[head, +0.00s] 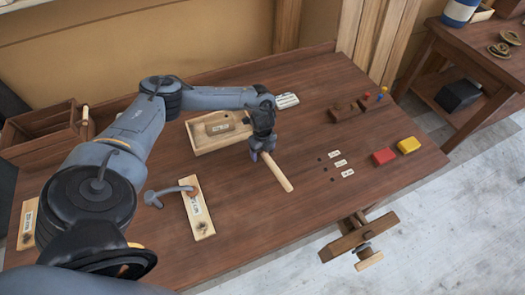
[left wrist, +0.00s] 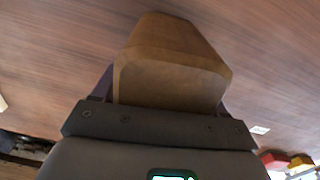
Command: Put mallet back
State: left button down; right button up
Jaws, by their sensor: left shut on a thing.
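My left gripper (head: 262,153) is shut on the mallet (head: 275,172), whose pale wooden handle sticks out toward the lower right, above the bench. In the left wrist view, a tapered brown wooden part of the mallet (left wrist: 170,75) fills the space between my fingers. I cannot tell whether the mallet touches the bench, and its head is not clearly seen in the head view. My right gripper is not in view.
A shallow wooden tray (head: 205,147) holds a labelled block (head: 220,127) beside my left gripper. A labelled board (head: 198,212) with a grey curved tool stands nearer. Red (head: 384,156) and yellow (head: 408,145) blocks lie right. A vise (head: 360,238) juts from the front edge.

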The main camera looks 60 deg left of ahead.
pick_arm(q)
jog(key=shift+f, duration=0.5)
dwell(0.5)
grip_release()
notch_tip(320, 180, up, 8)
jog(key=p, duration=0.7)
